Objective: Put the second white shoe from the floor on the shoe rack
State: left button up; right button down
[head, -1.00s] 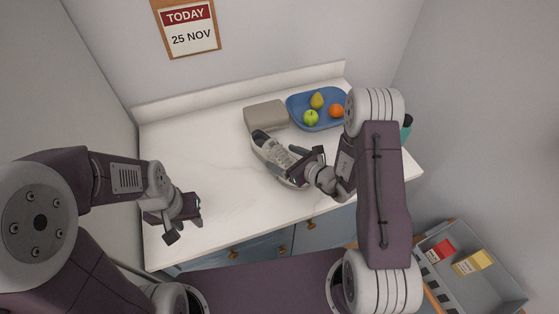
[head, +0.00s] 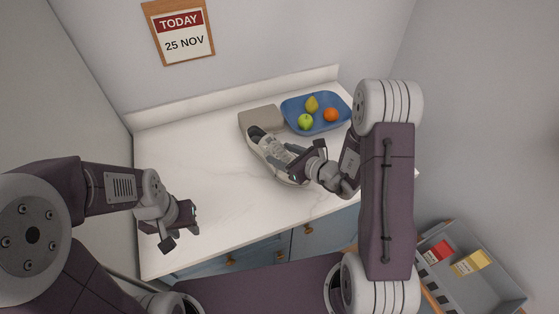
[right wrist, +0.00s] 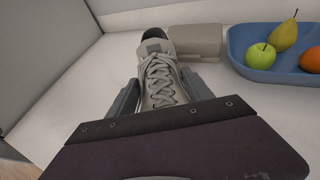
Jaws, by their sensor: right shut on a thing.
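A white shoe (head: 266,147) with laces is over the white counter, its dark opening pointing to the back left. My right gripper (head: 298,163) is shut on it; in the right wrist view the shoe (right wrist: 160,75) sits between the two fingers. I cannot tell whether the sole touches the counter. My left gripper (head: 182,222) is over the left front of the counter, away from the shoe, and holds nothing that I can see. How far its jaws are apart is unclear. No shoe rack and no other shoe shows.
A blue tray (head: 290,104) with a pear, a green apple and an orange stands at the back right. A beige box (head: 261,118) is beside it, just behind the shoe. The counter (head: 190,150) is clear at left. A grey crate (head: 490,282) with packets is at lower right.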

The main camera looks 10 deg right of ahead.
jog(key=s+d+r, duration=0.2)
jog(key=s+d, duration=0.1)
jog(key=shift+r, duration=0.3)
jog(key=s+d+r+p, duration=0.3)
jog(key=p, duration=0.5)
jog(key=shift+s+d+r+p, duration=0.25)
jog(key=shift+s+d+p, duration=0.1)
jog(key=shift+s, duration=0.05)
jog(key=shift+s+d, duration=0.4)
jog(key=shift+s, duration=0.15)
jog(key=s+f+n+g+y+b, duration=0.1)
jog(key=f+b, duration=0.1)
jog(key=f+n+g+y+b, duration=0.1)
jog(key=f+b, duration=0.1)
jog(key=f, duration=0.1)
jog(key=s+f+n+g+y+b, duration=0.1)
jog(key=f+n+b, duration=0.1)
jog(key=f, duration=0.1)
jog(key=shift+s+g+y, duration=0.3)
jog(key=shift+y, duration=0.1)
jog(key=shift+s, duration=0.1)
